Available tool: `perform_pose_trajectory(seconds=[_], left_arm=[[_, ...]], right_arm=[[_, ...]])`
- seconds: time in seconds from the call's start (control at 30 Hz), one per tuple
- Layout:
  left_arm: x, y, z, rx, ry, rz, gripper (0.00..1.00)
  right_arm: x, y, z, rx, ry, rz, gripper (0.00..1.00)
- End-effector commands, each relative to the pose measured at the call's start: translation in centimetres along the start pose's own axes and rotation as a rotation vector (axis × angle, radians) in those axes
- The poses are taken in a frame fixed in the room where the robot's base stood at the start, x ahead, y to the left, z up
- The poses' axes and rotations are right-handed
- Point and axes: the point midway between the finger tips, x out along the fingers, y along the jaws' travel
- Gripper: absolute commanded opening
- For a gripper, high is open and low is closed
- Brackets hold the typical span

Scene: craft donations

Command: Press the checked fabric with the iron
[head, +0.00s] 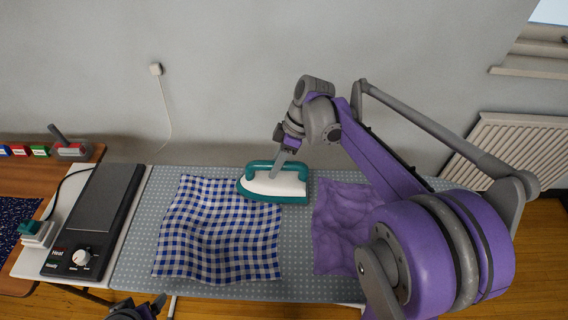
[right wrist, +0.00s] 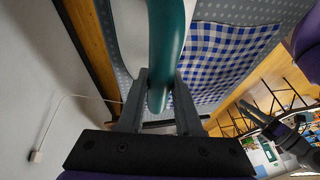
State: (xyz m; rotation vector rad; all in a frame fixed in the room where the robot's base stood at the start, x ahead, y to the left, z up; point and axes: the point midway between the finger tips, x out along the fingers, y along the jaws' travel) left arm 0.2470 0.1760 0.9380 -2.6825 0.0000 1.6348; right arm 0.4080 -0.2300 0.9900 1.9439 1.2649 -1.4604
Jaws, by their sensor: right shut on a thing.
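The blue-and-white checked fabric (head: 215,235) lies on the grey dotted ironing board (head: 298,285); its surface looks wavy. It also shows in the right wrist view (right wrist: 225,55). My right gripper (head: 280,163) is shut on the teal handle of the white-and-teal iron (head: 275,187). The handle runs between the fingers in the right wrist view. The iron overlaps the fabric's far right corner in the head view; I cannot tell whether it touches the fabric. My left gripper (head: 138,309) is partly cut off at the bottom edge; its jaws are unclear.
A crumpled purple cloth (head: 340,225) lies right of the checked fabric. A black heat plate with a knob (head: 95,220) stands at the left, beside a small white-and-teal object (head: 38,232). A wooden table (head: 30,175) is farther left. The wall is close behind the board.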

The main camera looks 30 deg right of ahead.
Motion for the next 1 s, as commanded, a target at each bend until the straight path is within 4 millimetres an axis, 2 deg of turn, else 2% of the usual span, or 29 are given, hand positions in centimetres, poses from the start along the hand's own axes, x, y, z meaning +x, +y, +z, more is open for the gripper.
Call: perform_pose_trajectory(seconds=[1.0], left_arm=[[-0.5, 0.0, -0.5, 0.000, 0.004, 0.000, 0.84]], right_arm=[[3.3, 0.0, -8.1, -0.001, 0.001, 0.000, 0.00]])
